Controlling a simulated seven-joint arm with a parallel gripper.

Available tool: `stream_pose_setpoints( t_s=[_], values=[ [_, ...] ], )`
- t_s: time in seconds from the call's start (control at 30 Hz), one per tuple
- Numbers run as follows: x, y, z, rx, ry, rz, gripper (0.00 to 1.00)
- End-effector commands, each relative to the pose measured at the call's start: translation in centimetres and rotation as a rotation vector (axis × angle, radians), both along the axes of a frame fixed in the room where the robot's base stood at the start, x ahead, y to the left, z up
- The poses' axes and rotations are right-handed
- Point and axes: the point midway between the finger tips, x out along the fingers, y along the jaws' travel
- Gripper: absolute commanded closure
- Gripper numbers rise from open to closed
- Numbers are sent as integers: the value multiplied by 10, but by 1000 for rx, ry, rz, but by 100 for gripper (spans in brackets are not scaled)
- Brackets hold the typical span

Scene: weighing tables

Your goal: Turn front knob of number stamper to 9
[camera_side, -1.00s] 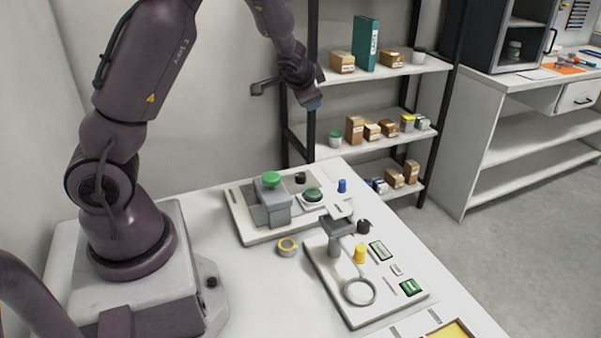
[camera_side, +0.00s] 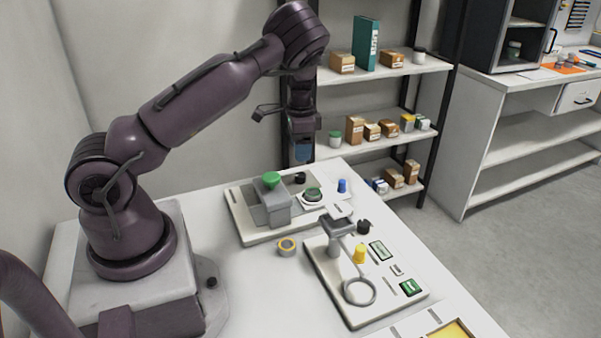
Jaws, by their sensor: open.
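Two device boards lie on the white table, and I cannot tell for sure which is the number stamper. The back board (camera_side: 246,234) carries a grey block with a green top (camera_side: 272,180), a black knob (camera_side: 300,177), a dark green round part (camera_side: 313,195) and a blue knob (camera_side: 342,186). The front board (camera_side: 326,272) carries a grey stand with a ring, a yellow knob (camera_side: 359,254), a black knob (camera_side: 364,227) and green displays. No digits are readable. My gripper (camera_side: 302,152) is open and points down, in the air above the back board's far side, touching nothing.
A yellow-bottomed tray (camera_side: 452,330) sits at the front edge. A shelf rack (camera_side: 385,72) with boxes stands behind the table. Bare table (camera_side: 262,295) lies left of the front board.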

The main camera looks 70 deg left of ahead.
Motion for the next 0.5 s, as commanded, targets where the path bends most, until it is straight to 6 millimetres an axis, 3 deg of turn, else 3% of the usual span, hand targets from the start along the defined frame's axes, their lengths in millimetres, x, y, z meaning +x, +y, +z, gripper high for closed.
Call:
stream_pose_setpoints(
  t_s=[0.2,0.5],
  values=[
    [0,1,-46,0,1,-1,43],
    [0,0,-77,1,-2,-1,43]
  ],
)
